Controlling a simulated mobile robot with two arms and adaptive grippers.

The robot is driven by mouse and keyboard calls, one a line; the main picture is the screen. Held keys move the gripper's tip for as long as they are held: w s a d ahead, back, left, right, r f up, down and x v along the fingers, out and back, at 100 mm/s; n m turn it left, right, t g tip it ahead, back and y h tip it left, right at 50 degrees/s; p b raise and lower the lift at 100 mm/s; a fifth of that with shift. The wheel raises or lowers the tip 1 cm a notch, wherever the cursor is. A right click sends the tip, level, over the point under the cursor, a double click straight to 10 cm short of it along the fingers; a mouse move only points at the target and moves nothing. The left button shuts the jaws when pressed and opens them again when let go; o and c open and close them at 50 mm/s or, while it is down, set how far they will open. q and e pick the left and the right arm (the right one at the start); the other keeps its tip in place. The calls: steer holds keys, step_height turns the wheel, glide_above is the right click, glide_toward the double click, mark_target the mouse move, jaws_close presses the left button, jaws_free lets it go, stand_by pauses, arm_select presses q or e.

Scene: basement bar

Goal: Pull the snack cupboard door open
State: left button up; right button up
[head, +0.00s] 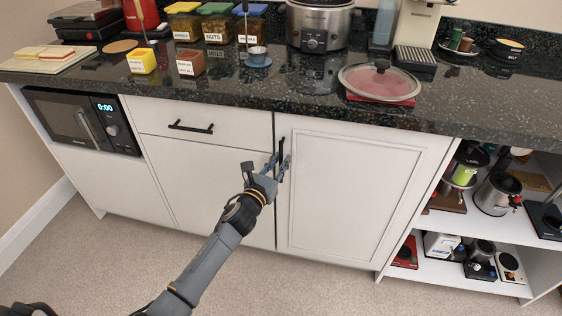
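The white cupboard door (362,200) with a raised frame is in the middle of the counter front and looks shut. Its black vertical handle (281,148) is near the door's upper left edge. My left gripper (279,165) is at the lower part of this handle, with its fingers on either side of it. The fingers hide the handle's lower end. I cannot tell whether they are closed on the handle or only around it. My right gripper is not in view.
A drawer (200,127) with a black horizontal handle is left of the door. A microwave (82,121) is further left. Open shelves (470,228) with appliances are on the right. A lidded pan (380,82) stands on the dark counter above. The floor (290,285) before the door looks clear.

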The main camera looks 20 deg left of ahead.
arm_select(q)
steer(key=shift+w+d, duration=0.1)
steer(key=shift+w, duration=0.35)
steer(key=shift+c, duration=0.2)
jaws_close()
